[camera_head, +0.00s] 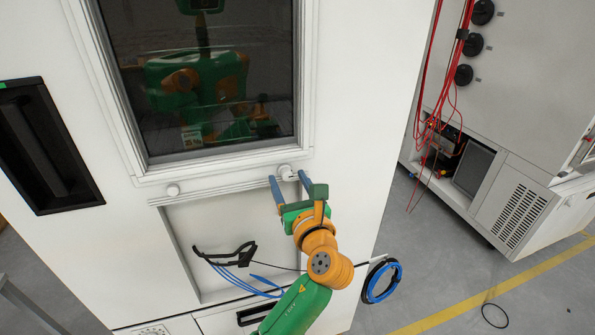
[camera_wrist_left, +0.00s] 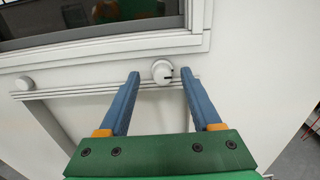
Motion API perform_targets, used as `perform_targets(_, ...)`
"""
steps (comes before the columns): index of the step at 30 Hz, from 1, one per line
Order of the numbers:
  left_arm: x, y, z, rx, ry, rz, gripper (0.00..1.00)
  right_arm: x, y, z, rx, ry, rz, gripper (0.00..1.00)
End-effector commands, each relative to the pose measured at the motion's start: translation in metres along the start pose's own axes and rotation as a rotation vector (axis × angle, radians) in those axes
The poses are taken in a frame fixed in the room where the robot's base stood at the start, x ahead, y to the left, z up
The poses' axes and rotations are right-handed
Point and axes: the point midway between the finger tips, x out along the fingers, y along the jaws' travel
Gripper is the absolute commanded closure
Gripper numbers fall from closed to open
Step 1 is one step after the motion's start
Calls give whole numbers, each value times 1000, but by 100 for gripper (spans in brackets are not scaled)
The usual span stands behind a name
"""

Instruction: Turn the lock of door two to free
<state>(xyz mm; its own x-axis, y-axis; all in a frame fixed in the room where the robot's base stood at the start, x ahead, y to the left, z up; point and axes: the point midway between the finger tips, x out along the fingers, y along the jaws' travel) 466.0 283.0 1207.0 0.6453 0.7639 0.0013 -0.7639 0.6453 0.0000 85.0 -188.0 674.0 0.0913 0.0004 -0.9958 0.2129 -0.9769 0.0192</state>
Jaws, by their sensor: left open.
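Two white round knobs sit on the white cabinet door below its window. The right knob (camera_head: 285,171) has a small dark mark on its right side in the left wrist view (camera_wrist_left: 160,70). The left knob (camera_head: 172,190) also shows in the left wrist view (camera_wrist_left: 23,83). My left gripper (camera_head: 287,177) is open, its blue fingers pointing at the door. In the left wrist view its fingertips (camera_wrist_left: 160,74) lie to either side of the right knob, with gaps on both sides. I cannot tell whether they reach its depth. No door number is readable. My right gripper is not in view.
The dark window (camera_head: 205,80) reflects my body. Below the knobs is a recess with a black bracket (camera_head: 230,255) and blue cables. A blue cable coil (camera_head: 382,280) hangs at the right edge. Another cabinet (camera_head: 530,90) with red cables stands right, across open floor.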

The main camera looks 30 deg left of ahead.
Motion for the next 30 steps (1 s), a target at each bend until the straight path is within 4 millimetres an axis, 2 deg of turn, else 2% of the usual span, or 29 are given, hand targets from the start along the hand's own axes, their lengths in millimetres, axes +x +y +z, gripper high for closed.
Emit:
perform_targets(4, 15, 0, 1, 0, 1, 0, 35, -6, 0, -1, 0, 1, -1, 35)
perform_targets(11, 17, 0, -1, -2, 2, -3, 35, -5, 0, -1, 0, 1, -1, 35)
perform_targets(18, 17, 0, -2, -2, 3, -3, 100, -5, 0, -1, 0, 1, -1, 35)
perform_targets(30, 16, 0, -2, -56, 3, -3, 100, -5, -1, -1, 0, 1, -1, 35)
